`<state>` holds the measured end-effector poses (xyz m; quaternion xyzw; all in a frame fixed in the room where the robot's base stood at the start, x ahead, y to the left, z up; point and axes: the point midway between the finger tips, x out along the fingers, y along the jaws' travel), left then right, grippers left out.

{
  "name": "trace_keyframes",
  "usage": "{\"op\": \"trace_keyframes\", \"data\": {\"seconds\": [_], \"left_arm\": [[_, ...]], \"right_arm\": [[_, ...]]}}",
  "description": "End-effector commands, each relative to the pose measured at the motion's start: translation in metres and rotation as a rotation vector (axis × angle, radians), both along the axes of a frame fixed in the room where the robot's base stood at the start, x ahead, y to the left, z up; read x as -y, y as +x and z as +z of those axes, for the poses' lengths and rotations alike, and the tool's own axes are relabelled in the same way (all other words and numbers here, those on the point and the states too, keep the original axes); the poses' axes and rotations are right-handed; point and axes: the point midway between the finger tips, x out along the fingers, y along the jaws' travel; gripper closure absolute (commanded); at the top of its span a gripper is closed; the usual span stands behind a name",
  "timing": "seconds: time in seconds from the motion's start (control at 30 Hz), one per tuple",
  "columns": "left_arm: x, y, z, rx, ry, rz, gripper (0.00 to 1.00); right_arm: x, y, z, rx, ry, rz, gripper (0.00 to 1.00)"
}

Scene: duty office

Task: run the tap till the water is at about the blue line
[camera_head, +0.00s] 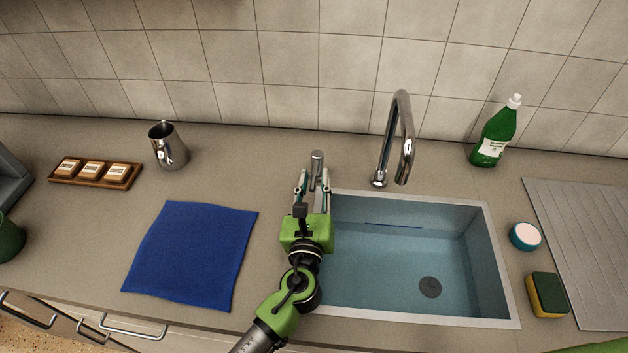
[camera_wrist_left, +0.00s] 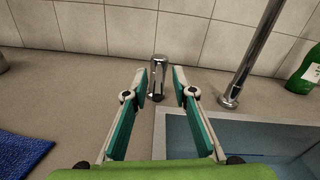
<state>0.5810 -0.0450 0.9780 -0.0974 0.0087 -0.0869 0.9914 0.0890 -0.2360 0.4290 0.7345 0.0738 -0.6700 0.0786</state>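The sink (camera_head: 505,270) has a dark blue line (camera_head: 392,225) on its back wall. Its inside looks bluish and the round drain (camera_head: 430,287) shows; I cannot tell how much water is in it. The curved chrome tap (camera_head: 402,125) stands behind the sink, with no stream visible under its spout. The short upright tap lever (camera_head: 317,160) stands left of it; it also shows in the left wrist view (camera_wrist_left: 158,75). My left gripper (camera_head: 315,180) is open, its fingertips on either side of the lever's line, with no clear contact. My right gripper is out of view.
A blue cloth (camera_head: 190,255) lies left of my arm. A metal jug (camera_head: 168,147) and a wooden tray (camera_head: 125,178) stand behind it. A green bottle (camera_head: 495,133), a round scrubber (camera_head: 525,236), a sponge (camera_head: 547,295) and a ridged drainboard (camera_head: 590,250) are on the right.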

Motion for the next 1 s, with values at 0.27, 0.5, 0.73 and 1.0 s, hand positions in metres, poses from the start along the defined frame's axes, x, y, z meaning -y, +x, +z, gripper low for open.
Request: {"op": "trace_keyframes", "data": {"seconds": [0.27, 0.5, 0.73, 1.0], "left_arm": [[-0.002, -0.008, -0.001, -0.001, 0.0, 0.0, 0.75], [-0.01, -0.054, -0.002, -0.004, 0.001, -0.001, 0.75], [-0.017, -0.097, -0.001, -0.003, 0.0, -0.002, 0.75], [-0.021, -0.118, 0.0, 0.0, 0.0, 0.0, 0.75]], "right_arm": [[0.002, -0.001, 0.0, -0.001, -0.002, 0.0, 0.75], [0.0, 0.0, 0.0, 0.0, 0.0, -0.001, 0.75], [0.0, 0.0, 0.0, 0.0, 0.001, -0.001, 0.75], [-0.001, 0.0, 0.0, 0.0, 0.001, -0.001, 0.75]]}}
